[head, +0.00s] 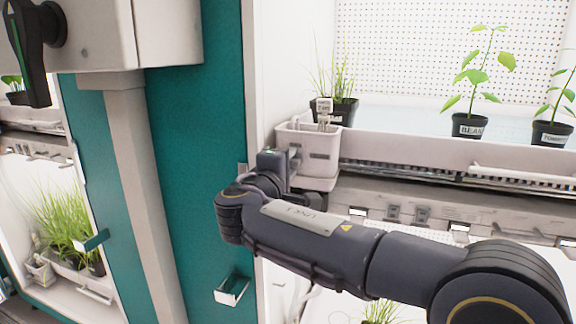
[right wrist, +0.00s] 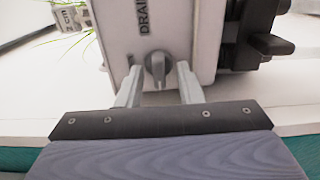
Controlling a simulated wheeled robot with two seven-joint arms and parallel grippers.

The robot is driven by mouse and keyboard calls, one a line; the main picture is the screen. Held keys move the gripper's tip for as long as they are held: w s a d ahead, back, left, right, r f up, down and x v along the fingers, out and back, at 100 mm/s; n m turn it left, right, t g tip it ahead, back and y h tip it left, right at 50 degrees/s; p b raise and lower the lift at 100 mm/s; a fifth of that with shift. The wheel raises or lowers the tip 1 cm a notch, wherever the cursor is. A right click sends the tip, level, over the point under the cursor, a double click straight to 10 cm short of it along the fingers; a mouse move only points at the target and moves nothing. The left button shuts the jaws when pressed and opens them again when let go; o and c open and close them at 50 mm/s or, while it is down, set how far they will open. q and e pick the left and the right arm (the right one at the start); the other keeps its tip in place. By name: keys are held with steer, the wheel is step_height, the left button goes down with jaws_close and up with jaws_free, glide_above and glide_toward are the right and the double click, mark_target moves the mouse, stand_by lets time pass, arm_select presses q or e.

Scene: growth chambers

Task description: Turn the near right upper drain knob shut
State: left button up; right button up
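The drain knob (right wrist: 157,66) is a small grey knob on the face of a white box (right wrist: 172,30) marked "DRAIN" in the right wrist view. Its raised grip stands roughly upright in the picture. My right gripper (right wrist: 159,72) is open, with one finger on each side of the knob and a visible gap on both sides. In the head view the white box (head: 318,150) stands at the left end of the upper shelf. My right wrist and gripper (head: 290,157) are against its left side and hide the knob there. My left gripper is not in view.
Potted plants stand on the upper shelf: grass (head: 342,108) behind the box and a bean plant (head: 470,125) to the right. A teal panel (head: 205,150) and grey post (head: 140,180) stand left of my arm. A black lever (head: 30,55) is at upper left.

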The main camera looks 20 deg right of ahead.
steer(key=v, duration=0.7)
steer(key=shift+s+a+b, duration=0.25)
steer(key=shift+s+b, duration=0.05)
steer(key=shift+b, duration=0.05)
